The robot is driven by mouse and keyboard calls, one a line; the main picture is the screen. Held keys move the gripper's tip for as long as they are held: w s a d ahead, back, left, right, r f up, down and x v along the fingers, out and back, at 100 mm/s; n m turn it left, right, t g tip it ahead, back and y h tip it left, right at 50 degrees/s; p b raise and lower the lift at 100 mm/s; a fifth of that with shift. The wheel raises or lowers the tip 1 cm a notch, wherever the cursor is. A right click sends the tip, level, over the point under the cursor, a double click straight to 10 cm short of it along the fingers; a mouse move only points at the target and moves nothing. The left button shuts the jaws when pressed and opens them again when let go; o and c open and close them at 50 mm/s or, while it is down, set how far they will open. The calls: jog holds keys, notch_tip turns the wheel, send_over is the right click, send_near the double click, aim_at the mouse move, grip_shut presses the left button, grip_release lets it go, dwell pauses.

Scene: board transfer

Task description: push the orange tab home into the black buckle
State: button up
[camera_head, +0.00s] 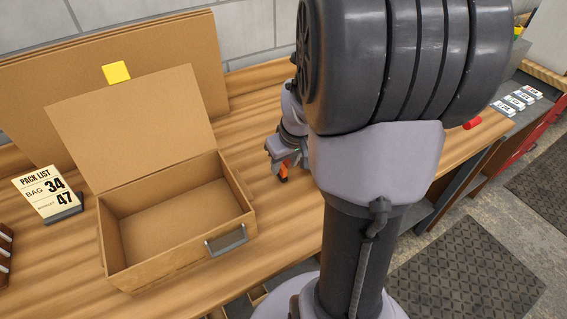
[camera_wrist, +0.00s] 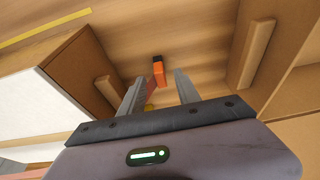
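The orange tab (camera_wrist: 159,76) shows in the wrist view between and just beyond my two fingertips, with wood behind it. A small black piece, apparently the black buckle (camera_wrist: 157,58), is at its far end; I cannot tell how deep the tab sits in it. My gripper (camera_wrist: 159,78) is open, with a visible gap on each side of the tab. In the head view my gripper (camera_head: 280,160) is low over the bench, partly behind my arm. The orange tab (camera_head: 286,165) and black buckle (camera_head: 283,179) show small beside it.
An open empty cardboard box (camera_head: 180,222) with a metal handle stands left on the wooden bench (camera_head: 262,95). A pack list sign (camera_head: 48,194) stands left of it. Cardboard sheets (camera_head: 190,50) lean behind. In the wrist view, wooden blocks (camera_wrist: 256,54) stand at both sides.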

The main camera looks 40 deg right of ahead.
jog(key=p+v, duration=0.5)
jog(key=v, duration=1)
jog(key=shift+a, duration=0.15)
